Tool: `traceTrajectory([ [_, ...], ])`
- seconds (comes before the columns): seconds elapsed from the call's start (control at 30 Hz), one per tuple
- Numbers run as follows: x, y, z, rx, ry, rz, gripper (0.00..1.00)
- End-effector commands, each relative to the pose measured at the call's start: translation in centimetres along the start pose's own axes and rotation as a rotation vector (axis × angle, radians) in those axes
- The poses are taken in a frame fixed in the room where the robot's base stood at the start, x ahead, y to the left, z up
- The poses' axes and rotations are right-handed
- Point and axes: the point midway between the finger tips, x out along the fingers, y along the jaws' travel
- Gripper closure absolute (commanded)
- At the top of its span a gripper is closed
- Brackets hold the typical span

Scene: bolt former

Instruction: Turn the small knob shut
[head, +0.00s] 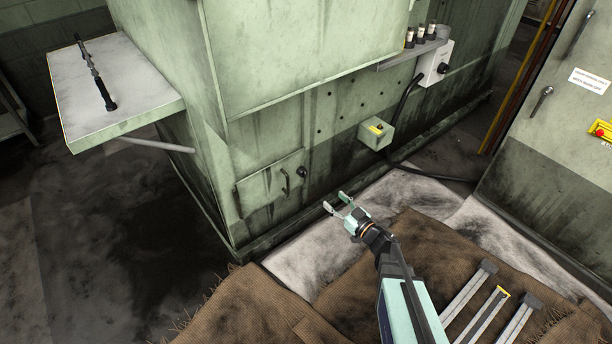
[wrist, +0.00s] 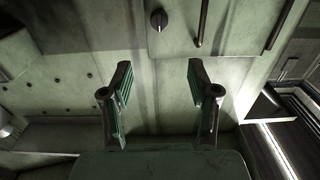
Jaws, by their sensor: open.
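The small knob (head: 303,172) is dark and round and sits on the green machine's lower front, just right of a small hatch door (head: 262,186) with a bar handle (head: 285,181). In the wrist view the knob (wrist: 158,20) shows near the top edge, with a pale line across its face; the handle (wrist: 203,22) is to its right. My gripper (head: 336,202) is open and empty, below and to the right of the knob in the head view. In the wrist view its fingers (wrist: 158,85) are spread below the knob, apart from it.
A small green box (head: 375,133) with a yellow label juts from the machine front, upper right of my gripper. A shelf (head: 120,95) bearing a dark tool is at the left. White sheets and brown sacking cover the floor. A green cabinet (head: 550,140) stands at the right.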

Motion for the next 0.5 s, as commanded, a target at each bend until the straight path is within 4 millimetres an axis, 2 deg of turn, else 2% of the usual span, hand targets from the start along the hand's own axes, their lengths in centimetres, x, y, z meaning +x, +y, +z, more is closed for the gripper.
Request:
traceTrajectory([
  [0.17,2.8,0.1,0.3,-0.002,0.001,0.0,0.4],
  [0.5,9.6,0.2,0.4,-0.004,0.001,0.001,0.4],
])
